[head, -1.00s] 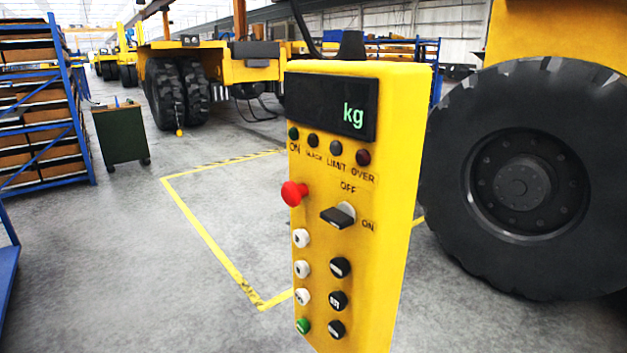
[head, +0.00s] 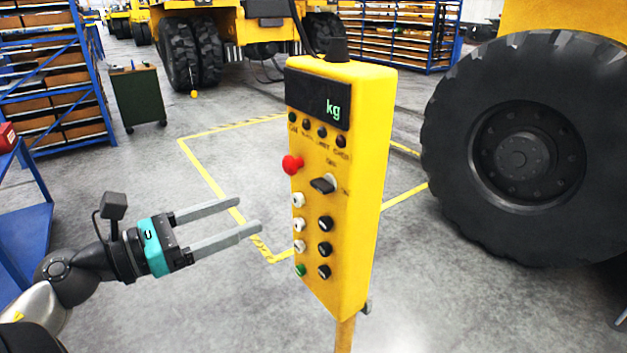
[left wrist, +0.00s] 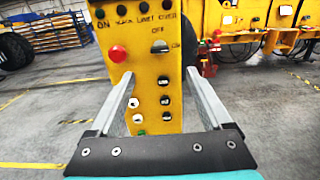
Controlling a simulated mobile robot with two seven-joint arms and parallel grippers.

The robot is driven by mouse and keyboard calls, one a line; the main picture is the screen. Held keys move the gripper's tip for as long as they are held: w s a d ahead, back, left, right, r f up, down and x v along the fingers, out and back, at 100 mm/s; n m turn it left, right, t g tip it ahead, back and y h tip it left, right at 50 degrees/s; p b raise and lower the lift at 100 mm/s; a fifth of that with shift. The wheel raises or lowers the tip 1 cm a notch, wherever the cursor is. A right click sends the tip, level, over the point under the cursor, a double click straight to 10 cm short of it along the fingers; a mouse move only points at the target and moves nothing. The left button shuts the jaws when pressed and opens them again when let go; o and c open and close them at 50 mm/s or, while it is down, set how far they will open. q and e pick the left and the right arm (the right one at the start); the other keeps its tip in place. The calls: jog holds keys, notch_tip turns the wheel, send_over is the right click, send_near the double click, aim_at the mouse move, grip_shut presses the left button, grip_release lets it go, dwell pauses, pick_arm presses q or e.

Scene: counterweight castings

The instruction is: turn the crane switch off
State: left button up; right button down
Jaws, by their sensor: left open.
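The yellow crane control box (head: 345,200) stands on a post in the middle of the head view. Its display shows green "kg" and no digits. The black crane switch (head: 322,185) is a rotary knob below the OFF label; its handle lies sideways, towards ON. It also shows in the left wrist view (left wrist: 161,48). A red button (head: 292,164) sits to its left. My left gripper (head: 250,215) is open and empty, left of the box and lower than the switch, pointing towards the panel. In the left wrist view the box appears between its fingers (left wrist: 160,85). My right gripper is not in view.
White, green and black push buttons (head: 325,249) sit below the switch. A large black tyre (head: 515,150) stands to the right. A green cabinet (head: 138,96) and blue shelves (head: 55,80) stand at the left. The floor around the box is open.

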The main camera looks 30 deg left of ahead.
aim_at(316, 186)
pick_arm(q)
jog(key=p+x, duration=0.4)
jog(key=x, duration=0.9)
jog(key=shift+r+p, duration=0.1)
jog(key=shift+p, duration=0.2)
jog(key=shift+p+x, duration=0.3)
jog(key=shift+x, duration=0.6)
grip_shut()
